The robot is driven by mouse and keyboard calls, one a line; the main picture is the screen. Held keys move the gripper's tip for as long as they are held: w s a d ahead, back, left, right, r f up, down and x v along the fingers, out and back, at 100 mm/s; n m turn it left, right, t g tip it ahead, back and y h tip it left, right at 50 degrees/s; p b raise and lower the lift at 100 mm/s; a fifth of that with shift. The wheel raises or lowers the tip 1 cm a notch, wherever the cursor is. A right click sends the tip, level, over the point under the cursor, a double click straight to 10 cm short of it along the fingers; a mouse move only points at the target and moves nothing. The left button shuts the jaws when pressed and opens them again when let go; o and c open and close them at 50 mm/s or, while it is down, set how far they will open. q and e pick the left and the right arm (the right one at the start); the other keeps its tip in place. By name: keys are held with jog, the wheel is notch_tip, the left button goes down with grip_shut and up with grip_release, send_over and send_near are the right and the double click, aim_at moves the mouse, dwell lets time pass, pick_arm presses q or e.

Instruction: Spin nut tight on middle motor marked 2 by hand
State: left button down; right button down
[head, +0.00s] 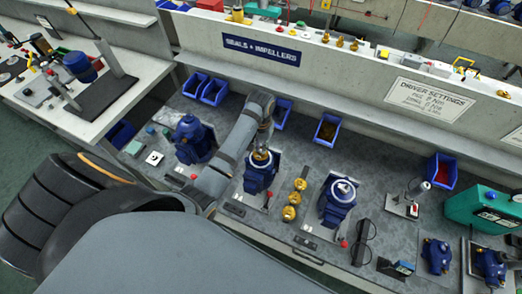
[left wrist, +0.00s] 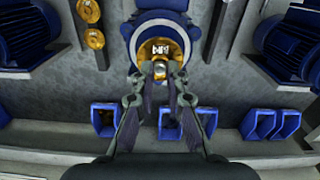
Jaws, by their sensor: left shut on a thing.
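The middle blue motor (head: 259,176) stands on the bench between two other blue motors. It has a brass piece (head: 261,158) on top. In the left wrist view the same motor (left wrist: 158,22) is at the top centre, with its round brass face (left wrist: 177,48) bearing a white mark that I cannot read surely. A small bright nut (left wrist: 160,69) sits at the edge of that face. My left gripper (left wrist: 159,76) has its fingers on both sides of the nut and is shut on it. In the head view the left gripper (head: 263,143) reaches the motor from behind. My right gripper is not in view.
A left motor (head: 192,140) and a right motor (head: 338,200) flank the middle one. Brass impellers (head: 294,198) lie in a row right of it.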

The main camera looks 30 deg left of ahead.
pick_arm(q)
jog(key=m, duration=0.5)
jog(key=shift+m, duration=1)
jog(key=m, duration=0.7)
jog(key=shift+m, duration=1.1)
jog(key=m, duration=0.4)
jog(key=shift+f+m, duration=0.1)
jog(key=shift+m, duration=0.3)
